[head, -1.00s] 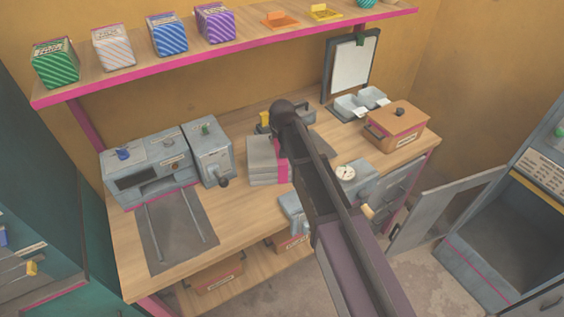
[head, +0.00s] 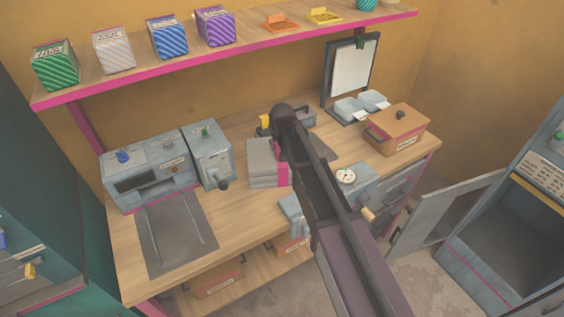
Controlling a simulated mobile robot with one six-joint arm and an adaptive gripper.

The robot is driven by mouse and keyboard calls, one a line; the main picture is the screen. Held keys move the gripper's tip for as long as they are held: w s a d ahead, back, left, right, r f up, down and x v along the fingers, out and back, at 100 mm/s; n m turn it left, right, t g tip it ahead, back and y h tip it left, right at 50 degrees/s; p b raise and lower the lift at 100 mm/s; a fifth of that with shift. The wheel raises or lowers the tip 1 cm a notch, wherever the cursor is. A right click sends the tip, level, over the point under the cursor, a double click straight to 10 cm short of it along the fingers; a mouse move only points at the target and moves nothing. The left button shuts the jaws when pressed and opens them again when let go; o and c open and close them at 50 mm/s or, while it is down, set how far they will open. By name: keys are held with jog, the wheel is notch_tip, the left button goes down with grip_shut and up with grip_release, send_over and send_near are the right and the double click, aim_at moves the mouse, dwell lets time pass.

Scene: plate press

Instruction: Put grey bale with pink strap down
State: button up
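The grey bale with the pink strap (head: 264,164) is in the middle of the wooden bench (head: 240,232), left of my arm. Its left part and a strip of the pink strap show; my arm hides its right side. I cannot tell whether it rests on the bench top or is held just above it. My gripper is hidden behind my own arm, so its fingers and their hold on the bale do not show.
A grey machine (head: 165,170) with a dark plate (head: 175,232) stands on the left. A gauge unit (head: 347,178) is right of my arm, with a brown lidded box (head: 398,130) behind. A pink-edged shelf (head: 240,42) hangs above. Bare bench lies front left of the bale.

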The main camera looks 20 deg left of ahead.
jog(key=shift+f, duration=0.2)
dwell(0.5)
grip_shut()
